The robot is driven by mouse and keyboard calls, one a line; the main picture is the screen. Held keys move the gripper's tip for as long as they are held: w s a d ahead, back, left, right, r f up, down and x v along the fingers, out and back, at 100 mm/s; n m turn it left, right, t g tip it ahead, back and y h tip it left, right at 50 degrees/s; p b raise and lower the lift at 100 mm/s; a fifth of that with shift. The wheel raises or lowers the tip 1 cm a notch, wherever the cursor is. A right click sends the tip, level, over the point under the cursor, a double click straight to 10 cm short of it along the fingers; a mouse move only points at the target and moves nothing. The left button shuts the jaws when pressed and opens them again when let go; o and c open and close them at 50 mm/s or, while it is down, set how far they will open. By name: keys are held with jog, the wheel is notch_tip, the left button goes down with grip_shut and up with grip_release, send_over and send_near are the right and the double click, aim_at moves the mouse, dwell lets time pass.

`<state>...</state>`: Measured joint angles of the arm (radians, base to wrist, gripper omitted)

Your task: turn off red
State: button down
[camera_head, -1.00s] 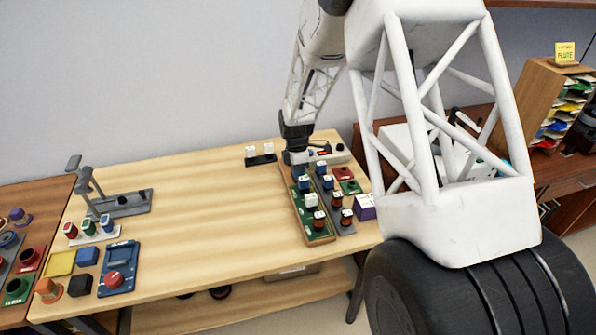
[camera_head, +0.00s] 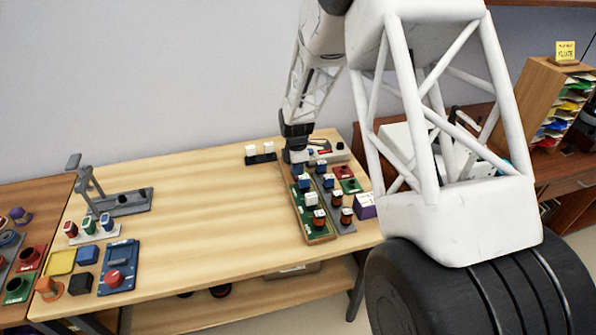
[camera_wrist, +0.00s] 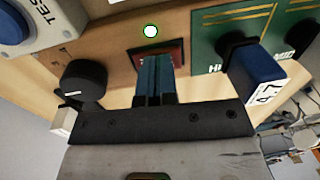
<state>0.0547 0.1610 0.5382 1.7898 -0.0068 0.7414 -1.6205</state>
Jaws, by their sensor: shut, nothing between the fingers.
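A small red panel (camera_wrist: 174,52) set in a wooden face shows in the wrist view, partly hidden behind my fingertips. A round white light with a green rim (camera_wrist: 151,31) sits just above it. My gripper (camera_wrist: 155,58) is shut and empty, its two dark blue fingers side by side with their tips over the red panel. I cannot tell whether they touch it. In the head view my gripper (camera_head: 297,158) is down at the back end of the green board (camera_head: 318,238); its tips are hard to make out there.
In the wrist view a black knob (camera_wrist: 84,82) is left of my fingers, a blue-capped switch (camera_wrist: 256,62) is on the green panel at right, and a TEST button (camera_wrist: 12,28) is at upper left. In the head view the table's middle (camera_head: 215,210) is clear.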

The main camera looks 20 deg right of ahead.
jog(key=shift+w+r, duration=0.25)
dwell(0.4)
notch_tip(320, 180, up, 14)
jog(key=w, duration=0.2)
jog(key=shift+f, duration=0.2)
jog(key=shift+s, duration=0.1)
dwell(0.5)
jog(key=s+a+r+m+t, duration=0.1)
jog(key=s+r+m, duration=0.5)
jog(key=s, duration=0.5)
jog(key=s+a+r+m+t, duration=0.1)
jog(key=s+r+m, duration=0.2)
jog(key=s+r, duration=0.7)
jog(key=s+a+m+t, duration=0.1)
jog(key=s+m, duration=0.8)
jog(key=s, duration=1.3)
jog(key=shift+s+a+f+t, duration=0.2)
jog(key=shift+s+a+t, duration=0.1)
jog(key=shift+s, duration=0.1)
